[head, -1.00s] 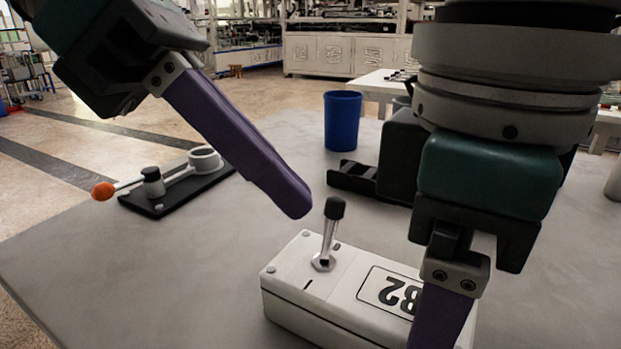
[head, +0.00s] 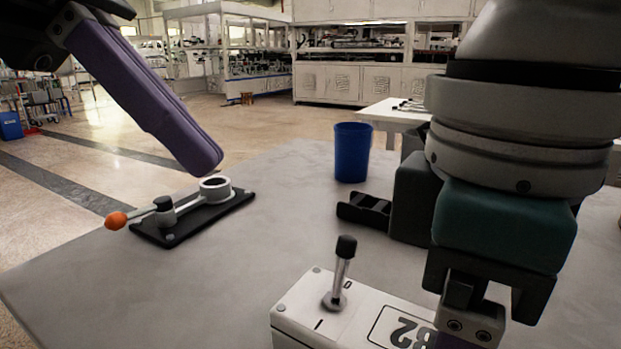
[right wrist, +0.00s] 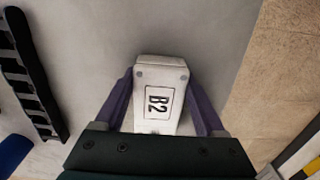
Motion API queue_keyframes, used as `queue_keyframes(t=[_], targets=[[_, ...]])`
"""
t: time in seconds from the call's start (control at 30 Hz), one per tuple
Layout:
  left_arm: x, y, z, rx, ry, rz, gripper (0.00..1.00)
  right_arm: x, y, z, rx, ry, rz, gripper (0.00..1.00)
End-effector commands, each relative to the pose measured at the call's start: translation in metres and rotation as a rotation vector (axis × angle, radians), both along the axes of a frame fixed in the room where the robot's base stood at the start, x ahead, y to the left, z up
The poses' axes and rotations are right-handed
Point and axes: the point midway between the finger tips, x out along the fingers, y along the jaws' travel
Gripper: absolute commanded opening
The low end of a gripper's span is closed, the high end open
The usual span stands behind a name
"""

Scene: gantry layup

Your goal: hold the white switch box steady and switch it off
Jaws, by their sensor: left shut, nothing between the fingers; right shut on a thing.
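The white switch box (head: 360,314) sits on the grey table at the bottom of the head view, cut off by the frame edge. Its metal lever with a black knob (head: 346,246) stands up, leaning slightly to the O-mark side, away from the I mark. My left gripper (head: 207,163) is shut and empty, in the air left of the box, well apart from the lever.
A black-based clamp (head: 190,217) with an orange-tipped handle lies at the table's left. A blue cup (head: 352,152) stands at the back, with a black slotted holder (head: 364,209) in front. Table between clamp and box is clear.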

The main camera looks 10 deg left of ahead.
Motion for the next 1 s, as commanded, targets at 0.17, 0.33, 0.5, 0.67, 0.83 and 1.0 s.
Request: queue_keyframes(t=[0.17, 0.33, 0.5, 0.67, 0.83, 1.0], targets=[[0.005, 0.022, 0.031, 0.001, -0.002, 0.004, 0.00, 0.000, 0.000, 0.000, 0.001, 0.000, 0.000, 0.06], [0.007, 0.033, 0.047, -0.001, -0.001, 0.001, 0.00, 0.000, 0.000, 0.000, 0.001, 0.000, 0.000, 0.06], [0.008, 0.037, 0.051, 0.000, 0.001, -0.001, 0.00, 0.000, 0.000, 0.000, 0.001, 0.000, 0.000, 0.06], [0.008, 0.037, 0.051, 0.000, 0.001, -0.001, 0.00, 0.000, 0.000, 0.000, 0.001, 0.000, 0.000, 0.06], [0.008, 0.037, 0.051, 0.000, 0.001, 0.000, 0.00, 0.000, 0.000, 0.000, 0.001, 0.000, 0.000, 0.06], [0.008, 0.037, 0.051, 0.000, 0.001, 0.000, 0.00, 0.000, 0.000, 0.000, 0.001, 0.000, 0.000, 0.91]])
